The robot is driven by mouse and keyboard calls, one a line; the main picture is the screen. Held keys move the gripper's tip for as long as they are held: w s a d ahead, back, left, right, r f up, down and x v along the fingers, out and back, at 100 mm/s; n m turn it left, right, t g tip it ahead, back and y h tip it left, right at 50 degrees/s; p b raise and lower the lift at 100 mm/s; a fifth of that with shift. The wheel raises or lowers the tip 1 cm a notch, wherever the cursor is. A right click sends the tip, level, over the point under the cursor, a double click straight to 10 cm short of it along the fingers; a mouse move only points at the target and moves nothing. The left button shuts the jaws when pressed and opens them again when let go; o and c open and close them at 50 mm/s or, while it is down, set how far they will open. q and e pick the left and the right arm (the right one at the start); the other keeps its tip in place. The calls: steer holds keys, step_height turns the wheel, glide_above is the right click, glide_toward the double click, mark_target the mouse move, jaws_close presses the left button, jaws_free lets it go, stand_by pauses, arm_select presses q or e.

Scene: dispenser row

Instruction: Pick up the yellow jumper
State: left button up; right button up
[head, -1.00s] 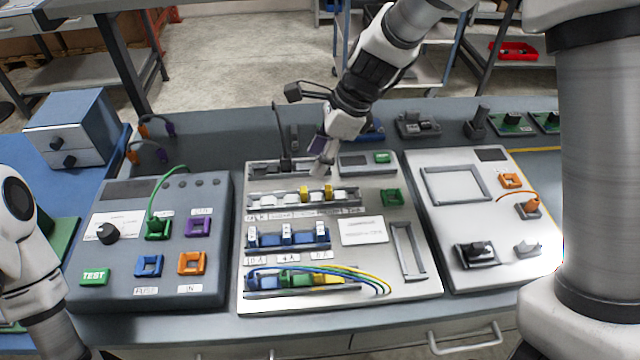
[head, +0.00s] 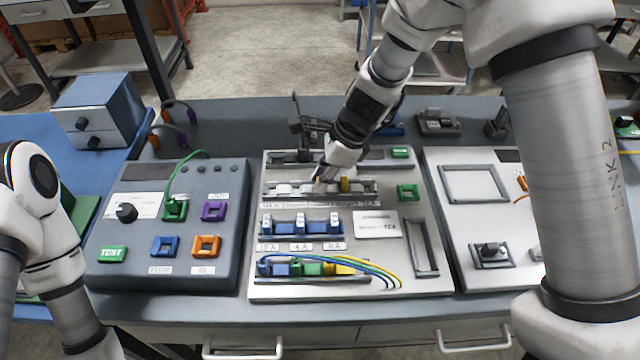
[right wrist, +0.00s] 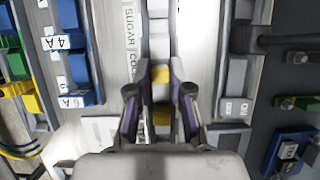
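Two yellow jumpers sit on a pale terminal strip near the top of the middle panel. In the head view the right-hand yellow jumper (head: 345,184) shows beside my right gripper (head: 319,181), which hides the other one. In the right wrist view one yellow jumper (right wrist: 160,74) lies between the two fingertips of my right gripper (right wrist: 160,82). The other yellow jumper (right wrist: 164,138) shows lower, between the finger bases. The right fingers look apart, one on each side of the strip. My left gripper is out of view; only its arm shows at the left.
Blue fuse blocks (head: 301,225) and a block with coloured wires (head: 300,266) sit below the strip. A dark test panel (head: 130,240) stands left and another light panel (head: 470,220) right. A black upright post (head: 297,120) stands behind the gripper.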

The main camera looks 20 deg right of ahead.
stand_by(0.3)
step_height(320, 180, up, 10)
stand_by(0.3)
steer(key=shift+r+p, duration=1.05)
steer(key=shift+p, duration=0.5)
step_height(320, 180, up, 3)
steer(key=p, duration=0.4)
stand_by(0.3)
